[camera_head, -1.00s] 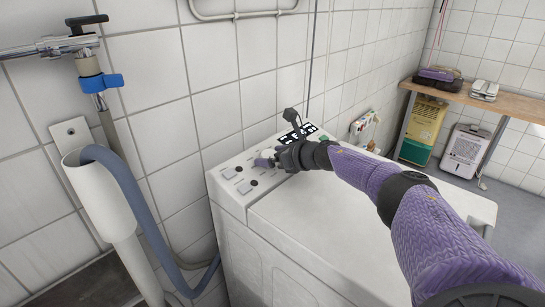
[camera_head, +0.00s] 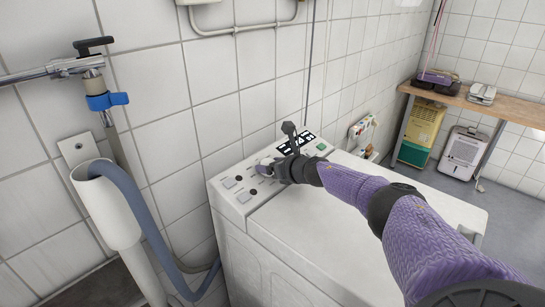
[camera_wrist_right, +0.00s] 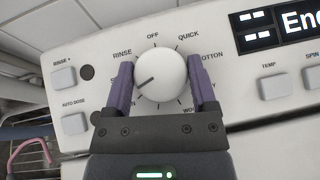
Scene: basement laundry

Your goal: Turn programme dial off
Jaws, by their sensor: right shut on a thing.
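The programme dial (camera_wrist_right: 160,76) is a round white knob on the washing machine's control panel (camera_wrist_right: 262,107). In the right wrist view its dark pointer line aims to the lower left, below the RINSE label. OFF is printed above the dial, with QUICK and COTTON to the right. My right gripper (camera_wrist_right: 160,90) is shut on the dial, one purple finger on each side. In the head view my right gripper (camera_head: 268,169) reaches the panel from the right and mostly hides the dial. My left gripper is not in view.
The panel has a dark display (camera_wrist_right: 283,25) reading "En…" and several square buttons, including TEMP (camera_wrist_right: 275,88). The white washing machine (camera_head: 330,235) stands against the tiled wall. A grey hose in a white pipe (camera_head: 105,205) stands left. A wooden shelf (camera_head: 510,106) is at right.

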